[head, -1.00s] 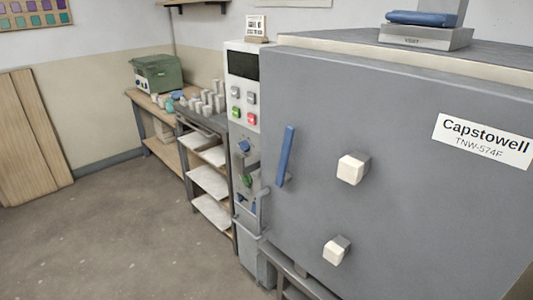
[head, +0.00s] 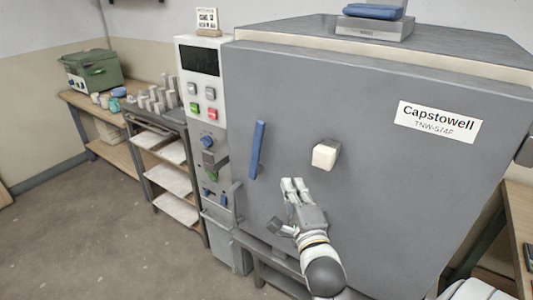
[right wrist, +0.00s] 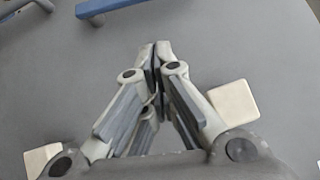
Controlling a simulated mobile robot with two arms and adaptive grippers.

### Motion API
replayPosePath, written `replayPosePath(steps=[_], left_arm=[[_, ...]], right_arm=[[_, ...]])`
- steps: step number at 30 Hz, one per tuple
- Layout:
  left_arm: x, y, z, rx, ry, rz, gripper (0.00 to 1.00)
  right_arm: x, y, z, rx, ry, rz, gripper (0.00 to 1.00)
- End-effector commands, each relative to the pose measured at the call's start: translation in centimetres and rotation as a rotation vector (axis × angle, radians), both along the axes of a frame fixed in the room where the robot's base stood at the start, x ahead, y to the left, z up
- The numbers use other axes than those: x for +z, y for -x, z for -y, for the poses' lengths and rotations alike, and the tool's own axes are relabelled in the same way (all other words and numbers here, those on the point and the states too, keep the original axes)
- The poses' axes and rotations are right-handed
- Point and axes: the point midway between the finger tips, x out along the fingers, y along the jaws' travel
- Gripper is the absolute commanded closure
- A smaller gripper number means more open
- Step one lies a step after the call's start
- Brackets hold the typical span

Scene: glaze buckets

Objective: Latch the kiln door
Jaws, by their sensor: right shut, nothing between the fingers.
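The kiln door (head: 370,190) is a large grey panel that fills the right half of the head view, with a Capstowell label. It looks closed or nearly so; I cannot tell whether it is flush. A blue handle (head: 257,150) stands near upright at the door's left edge; a blue bar (right wrist: 105,7) shows at the top of the right wrist view. My right gripper (head: 292,185) is in front of the door, below and right of the blue handle and apart from it. Its fingers (right wrist: 162,52) are together and empty. My left gripper is out of view.
A cream-tipped peg (head: 325,154) juts from the door just above my right gripper. The control panel (head: 204,88) stands left of the door, with a grey bar handle (head: 236,200) below. A shelf rack (head: 165,150) and open floor (head: 80,235) lie further left.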

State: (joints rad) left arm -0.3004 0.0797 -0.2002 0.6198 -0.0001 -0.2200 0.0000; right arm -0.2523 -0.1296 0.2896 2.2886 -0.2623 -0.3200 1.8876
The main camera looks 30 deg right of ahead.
Motion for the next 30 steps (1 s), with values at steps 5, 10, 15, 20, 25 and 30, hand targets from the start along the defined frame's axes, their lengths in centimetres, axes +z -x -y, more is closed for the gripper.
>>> replayPosePath(steps=[5,10,15,20,25,30], left_arm=[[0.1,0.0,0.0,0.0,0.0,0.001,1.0],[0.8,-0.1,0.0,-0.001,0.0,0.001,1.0],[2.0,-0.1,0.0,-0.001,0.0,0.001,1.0],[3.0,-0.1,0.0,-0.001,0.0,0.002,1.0],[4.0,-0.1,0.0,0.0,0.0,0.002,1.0],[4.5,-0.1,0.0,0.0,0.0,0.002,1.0]], right_arm=[[0.0,-0.2,0.0,0.001,0.001,0.0,1.0],[0.4,-1.7,0.6,0.001,0.004,0.0,1.0],[1.0,-4.7,2.0,0.001,0.005,-0.002,1.0],[1.4,-7.7,3.2,0.001,0.006,-0.001,1.0],[1.8,-10.4,3.4,0.001,0.001,-0.001,1.0],[1.9,-12.2,2.6,0.001,0.001,-0.001,1.0]])
